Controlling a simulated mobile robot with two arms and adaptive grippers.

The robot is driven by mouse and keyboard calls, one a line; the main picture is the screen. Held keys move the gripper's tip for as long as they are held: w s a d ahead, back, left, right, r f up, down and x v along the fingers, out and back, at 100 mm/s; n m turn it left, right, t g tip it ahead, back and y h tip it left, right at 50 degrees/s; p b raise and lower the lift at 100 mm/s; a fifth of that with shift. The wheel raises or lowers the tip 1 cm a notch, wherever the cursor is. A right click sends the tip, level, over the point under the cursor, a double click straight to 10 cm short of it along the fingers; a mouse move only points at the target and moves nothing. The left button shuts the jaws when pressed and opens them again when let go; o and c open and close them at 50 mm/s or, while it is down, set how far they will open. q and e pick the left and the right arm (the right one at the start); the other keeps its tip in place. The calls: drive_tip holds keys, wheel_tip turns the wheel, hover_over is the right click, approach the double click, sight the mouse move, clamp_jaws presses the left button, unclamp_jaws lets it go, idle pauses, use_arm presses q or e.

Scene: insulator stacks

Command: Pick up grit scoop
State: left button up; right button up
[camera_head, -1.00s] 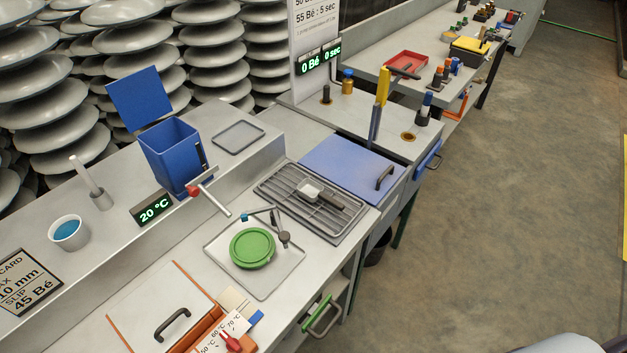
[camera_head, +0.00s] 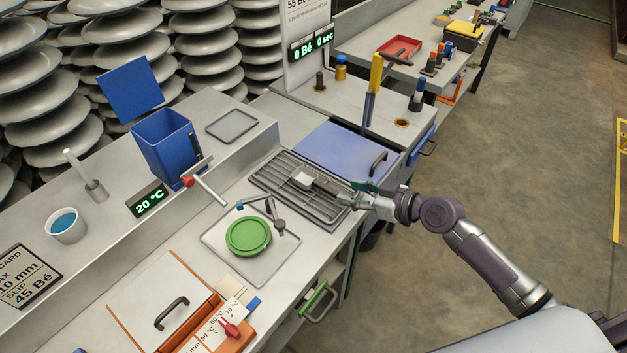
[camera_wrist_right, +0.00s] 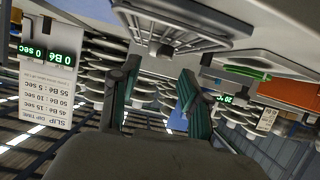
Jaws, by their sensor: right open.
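The grit scoop, with a pale square head (camera_head: 304,180) and a dark handle, lies on the slatted metal rack (camera_head: 275,190) on the bench. Its handle points right, towards my right gripper (camera_head: 362,194). My right gripper is at the rack's right edge, by the handle end, and nothing shows held in it. In the right wrist view, my right gripper (camera_wrist_right: 158,95) has its two green-lined fingers spread apart. The rack (camera_wrist_right: 185,20) shows there at the top, with a small dark end that may be the scoop handle. My left gripper is not in view.
A blue lid (camera_head: 340,150) with a dark handle lies behind the rack. A tray (camera_head: 270,262) with a green round lid (camera_head: 248,236) is in front. A blue bin (camera_head: 163,145) and a red-ended crank (camera_head: 190,181) stand left. Open floor lies right.

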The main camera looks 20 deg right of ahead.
sight(326, 187)
drive_tip(key=x, duration=0.3)
drive_tip(key=shift+w+a+f, duration=0.15)
drive_tip(key=shift+w+a, duration=0.1)
drive_tip(key=shift+w+a+p, duration=0.4)
drive_tip(key=shift+p, duration=0.15)
drive_tip(key=p+x, duration=0.1)
drive_tip(key=x, duration=0.2)
drive_tip(key=shift+w+a+f, duration=0.2)
drive_tip(key=shift+a, duration=0.1)
drive_tip(key=shift+w+a+f, duration=0.2)
drive_tip(key=shift+c, duration=0.4)
clamp_jaws()
